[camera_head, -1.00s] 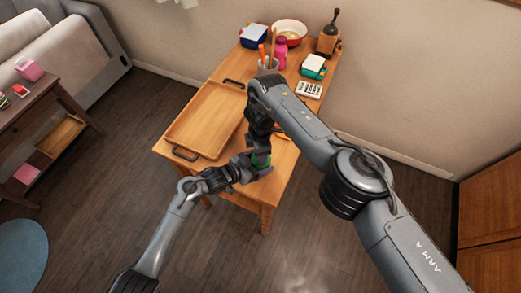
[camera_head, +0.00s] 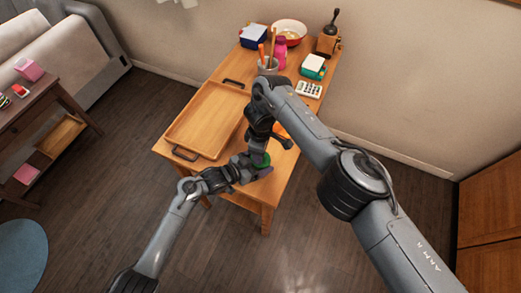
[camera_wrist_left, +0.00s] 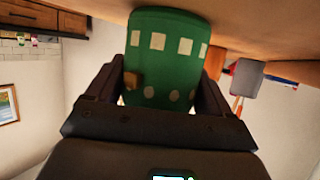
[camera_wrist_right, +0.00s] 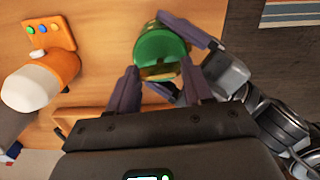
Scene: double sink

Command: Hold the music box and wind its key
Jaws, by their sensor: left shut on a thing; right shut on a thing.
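The music box is green; in the left wrist view its green body (camera_wrist_left: 165,55) has pale square marks and a small brown block on one side. My left gripper (camera_head: 262,164) is shut on the body, near the table's front corner. In the right wrist view the music box (camera_wrist_right: 160,45) shows a rounded green end. A brownish piece (camera_wrist_right: 158,72), which looks like the key, shows between the fingers of my right gripper (camera_wrist_right: 157,78), which is shut on it. In the head view my right arm hides the right fingers and the key.
A wooden tray (camera_head: 182,146) with dark handles lies to the left on the table. A utensil cup (camera_head: 268,68), calculator (camera_head: 308,89), grinder (camera_head: 328,38) and bowl (camera_head: 290,28) stand toward the back. An orange-and-white object (camera_wrist_right: 40,80) lies near the music box.

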